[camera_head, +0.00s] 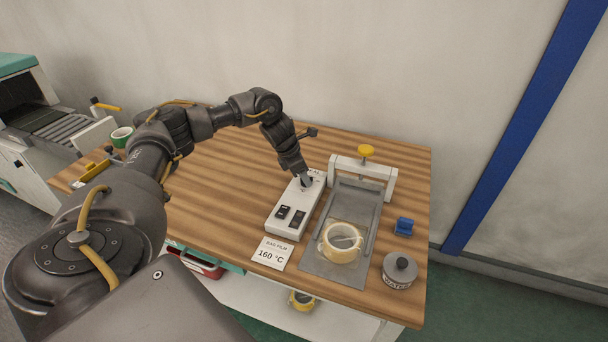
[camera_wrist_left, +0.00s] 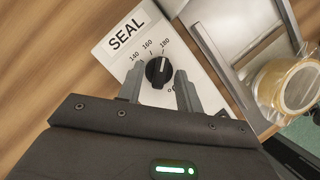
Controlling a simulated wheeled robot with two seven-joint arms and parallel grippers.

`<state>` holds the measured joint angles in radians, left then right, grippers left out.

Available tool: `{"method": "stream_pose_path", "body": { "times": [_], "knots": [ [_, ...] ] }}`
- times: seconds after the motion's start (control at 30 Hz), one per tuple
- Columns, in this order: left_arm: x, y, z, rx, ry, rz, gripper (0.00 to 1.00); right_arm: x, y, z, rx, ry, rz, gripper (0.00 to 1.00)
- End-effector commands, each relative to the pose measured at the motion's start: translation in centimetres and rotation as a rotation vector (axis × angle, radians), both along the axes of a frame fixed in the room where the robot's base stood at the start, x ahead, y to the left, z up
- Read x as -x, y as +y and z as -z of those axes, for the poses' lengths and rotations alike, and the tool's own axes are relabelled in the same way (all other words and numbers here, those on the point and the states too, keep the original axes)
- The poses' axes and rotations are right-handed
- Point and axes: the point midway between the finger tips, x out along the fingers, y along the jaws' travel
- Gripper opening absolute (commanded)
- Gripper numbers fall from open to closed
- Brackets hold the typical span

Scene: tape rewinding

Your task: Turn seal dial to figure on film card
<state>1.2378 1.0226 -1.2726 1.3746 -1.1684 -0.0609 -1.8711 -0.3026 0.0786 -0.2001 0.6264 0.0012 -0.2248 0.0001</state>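The seal dial (camera_wrist_left: 158,71) is a black knob on a white panel marked SEAL, with 140, 160 and 180 around it. Its white mark appears to point near 180. The panel is the far end of a white control box (camera_head: 287,222); in the head view my gripper mostly hides the dial. The film card (camera_head: 272,254) lies in front of the box and reads BAG FILM 160 °C. My left gripper (camera_head: 306,182) points down at the dial. In the left wrist view its fingers (camera_wrist_left: 159,88) are apart, one each side of the dial; contact cannot be told.
Right of the box stands a grey sealer plate (camera_head: 317,266) with a white frame and yellow knob (camera_head: 366,151). A tape roll (camera_head: 341,242) lies on the plate. A blue piece (camera_head: 404,227) and a WATER pot (camera_head: 399,272) are farther right. The wooden table behind the box is clear.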

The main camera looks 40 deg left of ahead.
Motion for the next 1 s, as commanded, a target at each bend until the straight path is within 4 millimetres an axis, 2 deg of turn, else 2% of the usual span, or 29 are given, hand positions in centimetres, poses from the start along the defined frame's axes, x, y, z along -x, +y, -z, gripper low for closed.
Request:
{"method": "stream_pose_path", "body": {
  "times": [0.03,0.2,0.3,0.5,0.67,1.0],
  "knots": [
    [0.0,0.0,0.0,0.000,0.000,0.000,0.32,0.0,0.0,0.0,0.000,0.000,0.000,0.36],
    [0.0,0.0,0.0,0.000,0.000,0.000,0.09,-0.1,-0.4,0.0,0.004,-0.001,-0.002,0.36],
    [0.0,0.0,0.0,0.000,0.000,0.000,0.00,-0.1,-0.8,0.0,0.009,-0.001,-0.003,0.36],
    [0.0,0.0,-0.1,0.000,0.000,-0.008,0.00,-0.1,-1.6,-0.1,0.019,-0.002,-0.005,0.36],
    [0.1,0.0,-0.2,0.001,0.000,-0.054,0.00,-0.2,-1.4,-0.5,0.016,-0.002,-0.006,0.36],
    [0.1,-0.2,-0.3,0.000,0.000,-0.283,0.00,-0.1,0.8,-2.1,-0.011,-0.004,0.003,0.36]
  ]
}}
